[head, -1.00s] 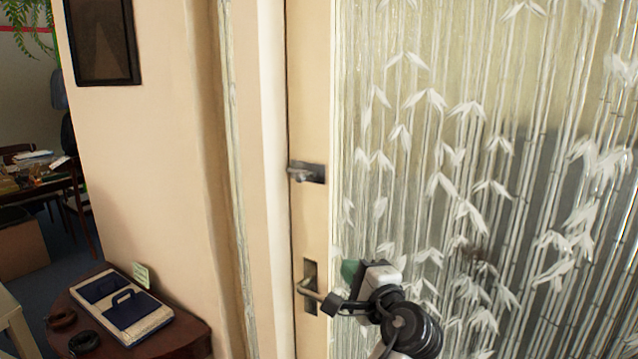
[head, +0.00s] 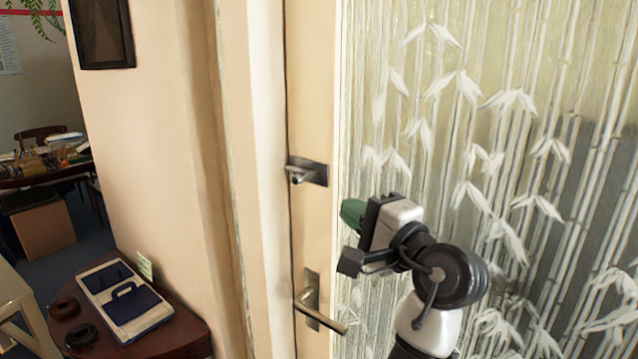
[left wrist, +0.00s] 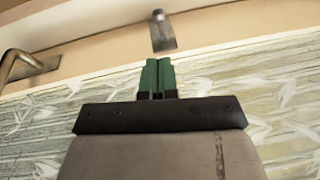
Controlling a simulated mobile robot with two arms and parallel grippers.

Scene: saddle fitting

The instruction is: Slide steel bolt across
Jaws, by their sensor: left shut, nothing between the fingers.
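The steel bolt (head: 307,171) is a small dark metal fitting with a short knob, mounted on the door's cream edge stile. It also shows in the left wrist view (left wrist: 162,32) at the top, just beyond my fingers. My left gripper (head: 350,212) has green fingertips, shut with nothing between them. It is right of and below the bolt, in front of the glass, apart from it. In the left wrist view the closed green fingers (left wrist: 157,76) point toward the bolt. My right gripper is not in view.
A door handle (head: 312,300) sits below the bolt and sticks out to the right. The patterned glass panel (head: 500,120) fills the right side. A brown side table (head: 185,333) with a blue and white tray (head: 130,303) stands at lower left. A doorway opens at far left.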

